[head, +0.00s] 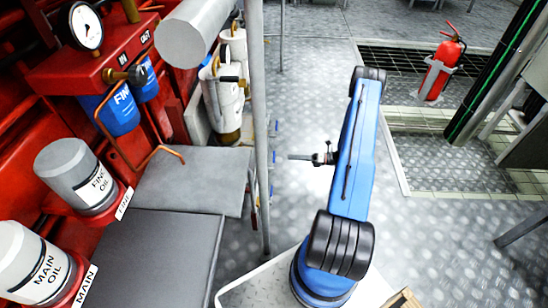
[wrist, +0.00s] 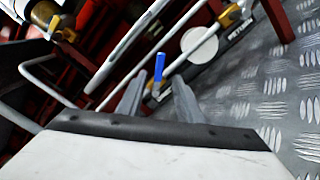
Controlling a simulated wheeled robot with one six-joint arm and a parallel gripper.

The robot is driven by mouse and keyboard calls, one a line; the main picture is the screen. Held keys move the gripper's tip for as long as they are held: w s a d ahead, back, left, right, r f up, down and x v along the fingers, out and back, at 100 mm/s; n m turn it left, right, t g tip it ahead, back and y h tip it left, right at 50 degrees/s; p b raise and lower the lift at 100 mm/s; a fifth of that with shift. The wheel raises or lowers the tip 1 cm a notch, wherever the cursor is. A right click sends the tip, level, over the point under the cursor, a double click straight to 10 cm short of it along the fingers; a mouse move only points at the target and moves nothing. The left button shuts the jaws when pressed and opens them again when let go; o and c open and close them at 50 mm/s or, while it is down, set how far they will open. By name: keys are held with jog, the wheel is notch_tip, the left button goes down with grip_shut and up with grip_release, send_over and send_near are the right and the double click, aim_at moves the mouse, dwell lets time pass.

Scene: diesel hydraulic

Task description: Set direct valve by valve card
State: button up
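My gripper (wrist: 157,97) has its two fingers apart in the wrist view, with nothing seen between the tips. A small blue valve lever (wrist: 158,67) stands upright beyond the fingers, in line with the gap. It looks apart from them, though the distance is hard to judge. Another yellow part (wrist: 62,29) is at the upper left. In the head view my gripper (head: 300,157) points left toward small blue levers beside a grey post. I cannot make out a valve card or which valve is the direct one.
The grey post (head: 260,130) stands close to my gripper. Red machinery with a gauge (head: 86,27), blue filters (head: 119,108) and grey oil containers (head: 75,174) fills the left. A fire extinguisher (head: 440,68) stands at the right. The metal floor around my arm is mostly clear.

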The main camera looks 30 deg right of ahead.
aim_at(274, 156)
jog(key=x, duration=1)
jog(key=shift+w+a, duration=0.1)
grip_shut()
